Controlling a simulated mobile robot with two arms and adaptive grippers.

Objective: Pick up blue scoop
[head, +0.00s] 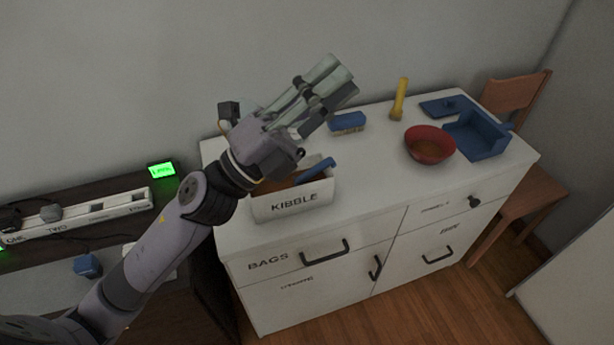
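A blue scoop (318,170) stands in the white bin marked KIBBLE (294,200), with only its blue handle showing above the rim. Its lower part is hidden in the brown contents and behind the bin wall. My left gripper (335,82) is above and behind the bin, its fingers pointing up and right, away from the scoop. The fingers lie close side by side, and I cannot tell whether they are open or shut. I see nothing held in them. My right gripper is not in view.
On the white cabinet (375,185) are a blue-topped brush (347,122), a yellow tool (399,98), a red bowl (430,146) and a blue tray-like piece (478,137). A wooden chair (514,96) stands right. A dark shelf with a power strip (100,211) is left.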

